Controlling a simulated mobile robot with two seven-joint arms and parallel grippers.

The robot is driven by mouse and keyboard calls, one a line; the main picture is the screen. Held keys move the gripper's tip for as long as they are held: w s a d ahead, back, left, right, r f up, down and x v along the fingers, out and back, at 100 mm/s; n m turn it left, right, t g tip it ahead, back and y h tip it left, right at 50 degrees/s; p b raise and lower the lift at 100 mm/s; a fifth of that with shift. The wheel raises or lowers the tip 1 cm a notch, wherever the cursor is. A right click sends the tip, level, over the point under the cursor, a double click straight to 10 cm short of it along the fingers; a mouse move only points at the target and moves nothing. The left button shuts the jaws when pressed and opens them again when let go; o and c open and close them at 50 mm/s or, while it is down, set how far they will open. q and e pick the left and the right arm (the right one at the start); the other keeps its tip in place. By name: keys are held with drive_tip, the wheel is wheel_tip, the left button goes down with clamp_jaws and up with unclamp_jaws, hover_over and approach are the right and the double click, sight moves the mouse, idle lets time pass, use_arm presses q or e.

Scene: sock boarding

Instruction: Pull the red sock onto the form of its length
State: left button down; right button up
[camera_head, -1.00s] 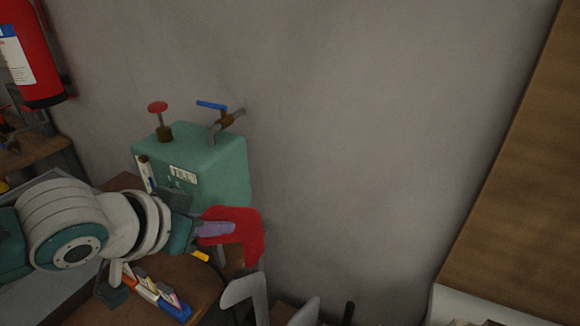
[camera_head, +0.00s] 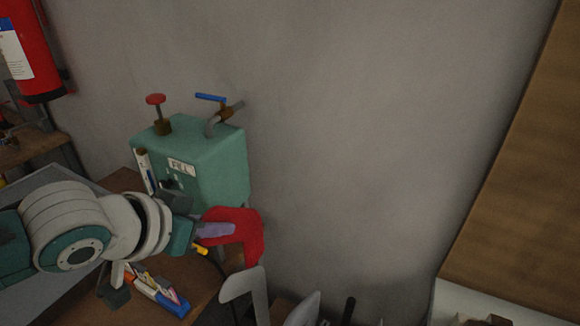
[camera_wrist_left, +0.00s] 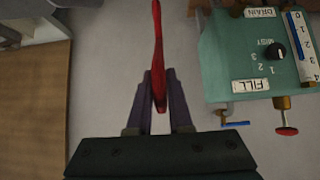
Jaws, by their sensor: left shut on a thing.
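My left gripper (camera_head: 215,230) is shut on the red sock (camera_head: 248,234). The sock is L-shaped in the head view, with its leg in the jaws and its other end hanging down on the right. In the left wrist view the sock (camera_wrist_left: 158,55) shows edge-on between the two purple fingers of the gripper (camera_wrist_left: 159,95). Pale grey flat forms stand at the bottom of the head view: one form (camera_head: 243,287) just below the sock, another form (camera_head: 303,310) further right, cut by the frame. The sock appears above and apart from them. My right gripper is not in view.
A green machine (camera_head: 205,165) with a FILL label, a red knob and a blue-handled valve stands behind the gripper. A blue tray (camera_head: 172,302) of coloured items lies on the brown table (camera_head: 205,283). A fire extinguisher (camera_head: 25,50) hangs at left. A brown panel (camera_head: 525,200) is at right.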

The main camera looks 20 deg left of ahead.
sight(221, 291)
use_arm(q)
drive_tip(key=shift+f+b, duration=6.5)
drive_tip(key=shift+f, duration=1.75)
drive_tip(key=c, duration=0.8)
unclamp_jaws()
drive_tip(key=shift+o, duration=0.2)
drive_tip(key=shift+s+r+p, duration=0.3)
drive_tip(key=shift+s+r, duration=0.05)
drive_tip(key=p+v, duration=0.2)
drive_tip(key=v, duration=0.7)
drive_tip(key=shift+p, duration=0.3)
